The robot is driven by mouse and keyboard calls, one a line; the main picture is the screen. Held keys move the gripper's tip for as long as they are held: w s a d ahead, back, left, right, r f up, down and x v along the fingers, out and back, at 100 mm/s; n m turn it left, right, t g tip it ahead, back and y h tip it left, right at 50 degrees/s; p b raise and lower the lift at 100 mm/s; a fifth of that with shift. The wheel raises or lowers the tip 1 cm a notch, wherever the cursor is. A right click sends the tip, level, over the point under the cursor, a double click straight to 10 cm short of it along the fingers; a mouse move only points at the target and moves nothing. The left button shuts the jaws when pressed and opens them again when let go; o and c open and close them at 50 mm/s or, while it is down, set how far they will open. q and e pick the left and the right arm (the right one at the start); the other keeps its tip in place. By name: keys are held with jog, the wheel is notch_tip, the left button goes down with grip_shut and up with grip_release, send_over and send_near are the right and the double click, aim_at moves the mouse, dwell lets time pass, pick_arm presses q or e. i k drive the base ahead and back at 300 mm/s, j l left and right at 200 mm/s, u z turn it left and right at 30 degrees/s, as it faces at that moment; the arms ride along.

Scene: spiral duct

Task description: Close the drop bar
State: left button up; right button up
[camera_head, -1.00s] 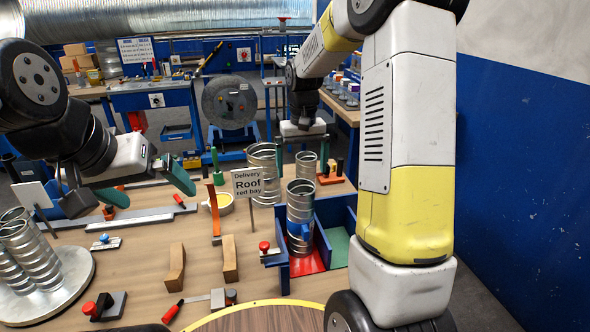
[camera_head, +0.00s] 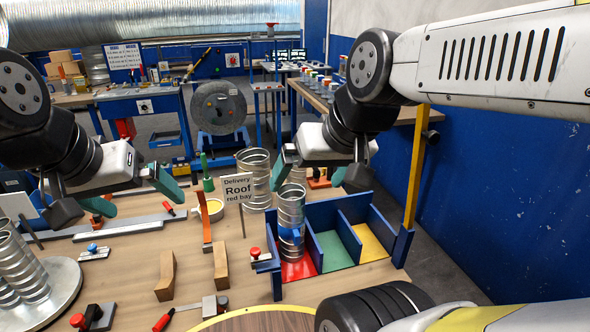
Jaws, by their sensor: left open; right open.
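A yellow bar (camera_head: 416,170) stands upright at the right end of the blue three-bay rack (camera_head: 375,213); I take it to be the drop bar. A small black part shows near its top. A red-knobbed fitting (camera_head: 257,254) sits at the rack's left front corner. My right gripper (camera_head: 310,178) is open and empty above the rack's back, left of the bar and apart from it. My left gripper (camera_head: 134,196) is open and empty over the left of the table, far from the bar.
A spiral duct (camera_head: 291,210) with a blue band stands in the red bay (camera_head: 297,270). The green bay (camera_head: 332,250) and yellow bay (camera_head: 368,241) look empty. A delivery sign (camera_head: 238,188), a taller duct (camera_head: 254,163) and wooden blocks (camera_head: 166,276) stand to the left.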

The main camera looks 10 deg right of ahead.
aim_at(422, 136)
jog(key=z, duration=0.5)
jog(key=l+z, duration=0.15)
jog(key=z, duration=0.3)
jog(key=l+z, duration=0.1)
jog(key=z, duration=0.4)
